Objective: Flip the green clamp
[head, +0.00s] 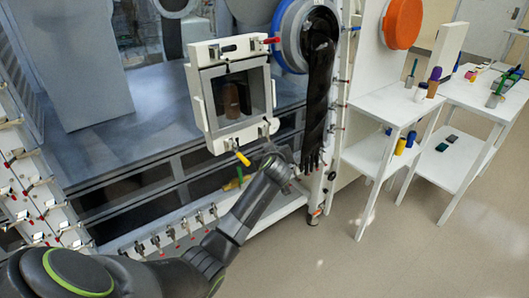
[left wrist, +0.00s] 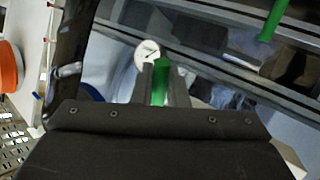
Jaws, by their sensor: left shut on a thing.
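My left gripper (head: 270,150) reaches up from the lower left to the lower right corner of the white-framed box (head: 203,105). In the left wrist view, my left gripper (left wrist: 162,75) is shut on a green handle, the green clamp (left wrist: 160,88), which stands between its fingers. In the head view the held clamp is hidden by the gripper. Another green handle (left wrist: 272,20) shows at the upper right of the left wrist view, apart from my fingers. My right gripper is in neither view.
The box holds a brown container (head: 231,100). A black glove (head: 318,90) hangs close on the right. White shelves (head: 375,108) stand further right.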

